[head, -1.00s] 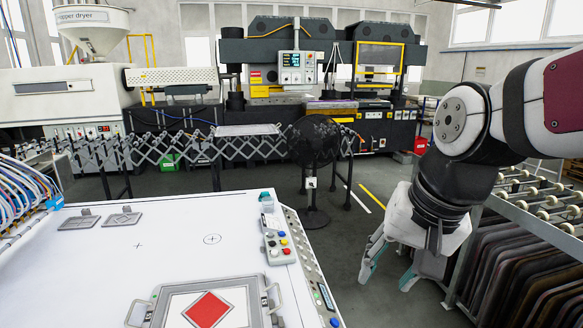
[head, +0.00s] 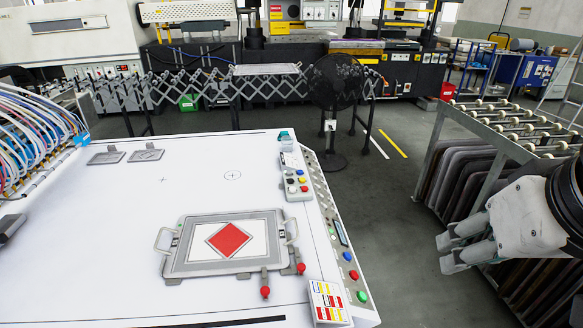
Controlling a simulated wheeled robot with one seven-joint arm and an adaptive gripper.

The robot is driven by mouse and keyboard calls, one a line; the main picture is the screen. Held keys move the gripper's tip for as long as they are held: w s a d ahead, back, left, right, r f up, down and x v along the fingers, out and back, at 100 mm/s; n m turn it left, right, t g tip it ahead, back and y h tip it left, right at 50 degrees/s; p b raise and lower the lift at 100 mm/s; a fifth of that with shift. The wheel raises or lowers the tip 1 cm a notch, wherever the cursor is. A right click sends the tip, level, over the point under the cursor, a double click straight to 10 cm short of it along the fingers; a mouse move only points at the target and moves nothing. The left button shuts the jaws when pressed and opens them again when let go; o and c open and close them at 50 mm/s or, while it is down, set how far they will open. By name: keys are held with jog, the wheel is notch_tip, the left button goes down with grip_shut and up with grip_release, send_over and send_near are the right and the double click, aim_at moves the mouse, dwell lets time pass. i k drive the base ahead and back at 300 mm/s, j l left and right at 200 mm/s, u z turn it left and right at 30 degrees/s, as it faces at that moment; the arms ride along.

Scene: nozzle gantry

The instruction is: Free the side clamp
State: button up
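A grey frame (head: 174,262) with two side handles lies flat on the white table. Inside it is a white sheet (head: 262,226) with a red diamond (head: 229,240). Two red-knobbed clamps sit at its front right corner: one at the front edge (head: 265,280) and one at the right side (head: 294,262). Their jaws are too small to read clearly. My gripper (head: 447,254) is at the right, well away from the frame and clamps. Its two pale fingers point left, apart, with nothing between them.
The white table (head: 120,240) is mostly clear left of the frame. A button box (head: 296,186) and a colour-striped card (head: 327,302) stand near its right edge. A black fan (head: 335,85) stands behind. A roller rack (head: 510,130) is behind my gripper.

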aim_at(265, 290)
jog(key=u, duration=0.7)
jog(key=i+j+z, duration=0.15)
jog(key=j, duration=0.25)
jog(key=j+z, duration=0.15)
jog(key=j, duration=0.25)
